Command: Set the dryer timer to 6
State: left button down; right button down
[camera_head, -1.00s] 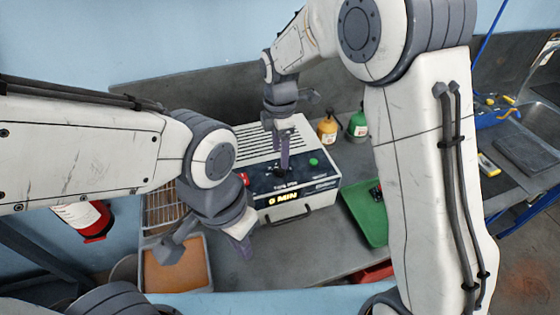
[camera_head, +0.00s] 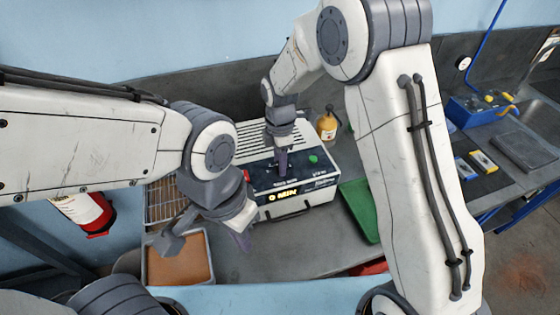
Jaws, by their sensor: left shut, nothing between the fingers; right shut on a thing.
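The dryer (camera_head: 322,187) is a white box with a dark sloped control panel, a slotted top and a front handle. Its lit yellow display (camera_head: 282,196) seems to read "0 MIN". A green button (camera_head: 313,158) and a red switch sit on the panel. My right gripper (camera_head: 281,172) points down at the middle of the panel, shut on the timer knob, which its fingers hide. My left gripper (camera_head: 243,240) is shut and empty, low in front of the dryer's left front corner and above the tray's right side.
A grey tray with orange-brown contents (camera_head: 207,270) and a wire rack (camera_head: 160,203) stand left of the dryer. A green tray (camera_head: 358,208) lies to its right. A yellow bottle (camera_head: 326,127) stands behind. A blue box (camera_head: 478,108) is far right. The front counter is bare.

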jog(key=shift+m, duration=0.3)
jog(key=m, duration=1.1)
jog(key=shift+r+m+b, duration=0.1)
jog(key=shift+m+b, duration=0.2)
jog(key=shift+b, duration=0.1)
jog(key=m, duration=1.1)
jog(key=shift+w, duration=0.1)
jog(key=shift+m, duration=0.4)
jog(key=shift+c, duration=2.4)
grip_release()
